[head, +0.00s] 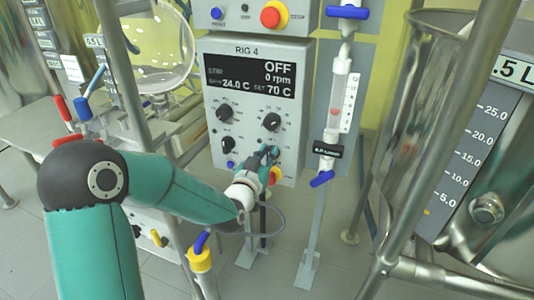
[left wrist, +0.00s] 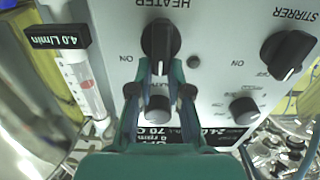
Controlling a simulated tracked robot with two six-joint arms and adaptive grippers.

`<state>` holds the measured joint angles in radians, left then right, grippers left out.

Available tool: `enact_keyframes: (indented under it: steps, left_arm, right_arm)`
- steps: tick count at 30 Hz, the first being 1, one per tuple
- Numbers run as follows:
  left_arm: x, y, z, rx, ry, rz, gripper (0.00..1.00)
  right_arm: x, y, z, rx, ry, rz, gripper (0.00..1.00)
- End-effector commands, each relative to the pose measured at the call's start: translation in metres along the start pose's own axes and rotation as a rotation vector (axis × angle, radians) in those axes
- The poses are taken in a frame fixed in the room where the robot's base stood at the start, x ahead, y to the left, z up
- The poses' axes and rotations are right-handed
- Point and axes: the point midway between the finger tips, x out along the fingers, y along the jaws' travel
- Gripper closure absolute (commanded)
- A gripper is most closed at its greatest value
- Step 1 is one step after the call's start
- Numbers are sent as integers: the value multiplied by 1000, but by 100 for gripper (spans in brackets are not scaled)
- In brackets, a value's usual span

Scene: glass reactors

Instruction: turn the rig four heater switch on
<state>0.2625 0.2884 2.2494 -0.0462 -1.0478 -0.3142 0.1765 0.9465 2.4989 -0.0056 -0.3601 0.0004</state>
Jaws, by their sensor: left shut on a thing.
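The rig four panel (head: 212,125) stands upright in the middle of the head view. Its display (head: 250,76) reads OFF, 0 rpm, 24.0 C and set 70 C. The heater switch (left wrist: 160,36) is a black knob under an upside-down HEATER label in the left wrist view, with ON printed to its left. My left gripper (left wrist: 160,68) is shut on this knob, a finger on each side. In the head view my left gripper (head: 267,155) is at the panel's lower right and hides the switch. My right gripper is not in view.
The stirrer knob (left wrist: 284,54) is beside the heater switch. Two dials (head: 271,121) sit below the display. A flowmeter (head: 338,100) with blue valves stands close to the right. A red button (head: 271,16) is above. A steel-framed vessel (head: 425,110) fills the right side.

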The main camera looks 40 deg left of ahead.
Motion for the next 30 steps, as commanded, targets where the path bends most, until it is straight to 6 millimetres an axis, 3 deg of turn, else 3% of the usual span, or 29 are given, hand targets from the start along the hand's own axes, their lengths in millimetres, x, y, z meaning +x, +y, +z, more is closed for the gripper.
enact_keyframes:
  steps: [14,30]
  left_arm:
    - [0,2,2,70,2,1,100]
    - [0,13,6,499,2,2,100]
  right_arm:
    - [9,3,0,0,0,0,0]
    - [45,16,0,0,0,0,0]
